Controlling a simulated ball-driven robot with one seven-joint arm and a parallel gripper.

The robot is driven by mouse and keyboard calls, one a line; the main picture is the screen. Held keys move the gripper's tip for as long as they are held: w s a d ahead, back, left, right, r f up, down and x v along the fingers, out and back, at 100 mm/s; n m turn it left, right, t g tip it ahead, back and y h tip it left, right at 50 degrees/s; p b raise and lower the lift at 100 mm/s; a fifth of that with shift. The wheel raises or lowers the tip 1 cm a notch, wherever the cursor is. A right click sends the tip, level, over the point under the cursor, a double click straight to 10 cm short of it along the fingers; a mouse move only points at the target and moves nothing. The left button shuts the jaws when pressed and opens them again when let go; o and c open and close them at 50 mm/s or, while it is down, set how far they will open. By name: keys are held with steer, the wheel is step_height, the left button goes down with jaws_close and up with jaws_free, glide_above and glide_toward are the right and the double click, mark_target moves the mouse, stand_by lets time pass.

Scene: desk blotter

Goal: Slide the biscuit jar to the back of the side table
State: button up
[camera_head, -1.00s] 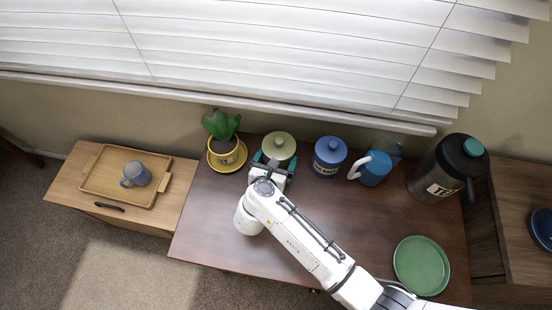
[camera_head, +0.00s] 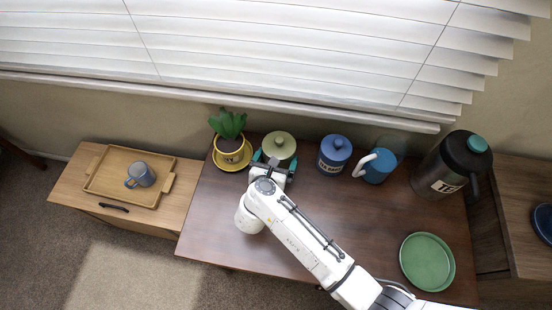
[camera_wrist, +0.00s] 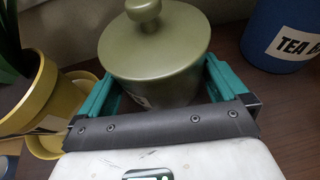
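The jar between my fingers is olive green with a round knobbed lid (camera_head: 279,145). It stands near the back edge of the dark side table, and I take it for the biscuit jar (camera_wrist: 160,50). A pale label corner shows low on its front, too hidden to read. My gripper (camera_head: 270,166) reaches it from the front. In the wrist view the teal fingers of my gripper (camera_wrist: 160,95) lie along both sides of the jar below the lid and appear closed against it. The side table (camera_head: 320,215) is dark wood.
A potted plant on a yellow saucer (camera_head: 220,165) stands close left of the jar. A blue tea jar (camera_head: 334,158), a blue mug (camera_head: 376,168) and a dark flask (camera_head: 440,175) stand to the right. A green plate (camera_head: 427,263) lies front right. Blinds (camera_head: 260,50) hang behind.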

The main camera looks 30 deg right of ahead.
steer(key=v, duration=1)
steer(key=shift+s+a+r, duration=0.15)
steer(key=shift+s+a, duration=0.05)
steer(key=shift+s, duration=0.15)
